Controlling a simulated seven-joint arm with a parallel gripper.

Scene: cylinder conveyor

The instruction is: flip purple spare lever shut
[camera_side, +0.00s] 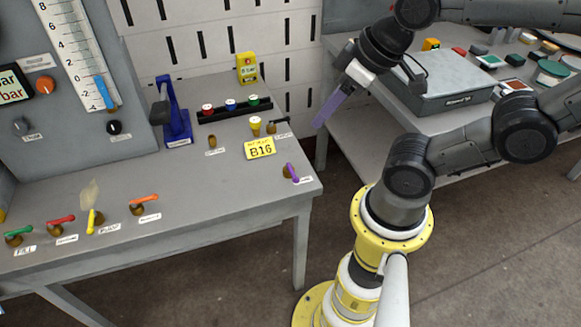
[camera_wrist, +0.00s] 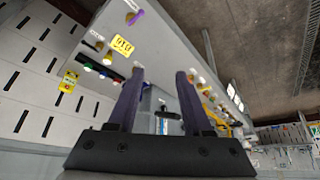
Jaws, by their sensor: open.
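The purple spare lever (camera_side: 291,172) sits on a brass base near the right front corner of the grey bench. A small white label lies beside it. It also shows as a purple handle near the top of the wrist view (camera_wrist: 135,17). My gripper (camera_side: 322,122) is in the air to the right of the bench's right edge, apart from the lever and above and behind it in the side view. In the wrist view its two purple fingers (camera_wrist: 159,72) stand apart with nothing held between them.
The grey bench (camera_side: 215,190) carries a yellow B16 tag (camera_side: 260,148), a blue press (camera_side: 174,115), a dark rack with coloured caps (camera_side: 232,108) and several coloured levers at the left. A second table with a grey case (camera_side: 445,90) stands behind my arm. Bench space left of the purple lever is clear.

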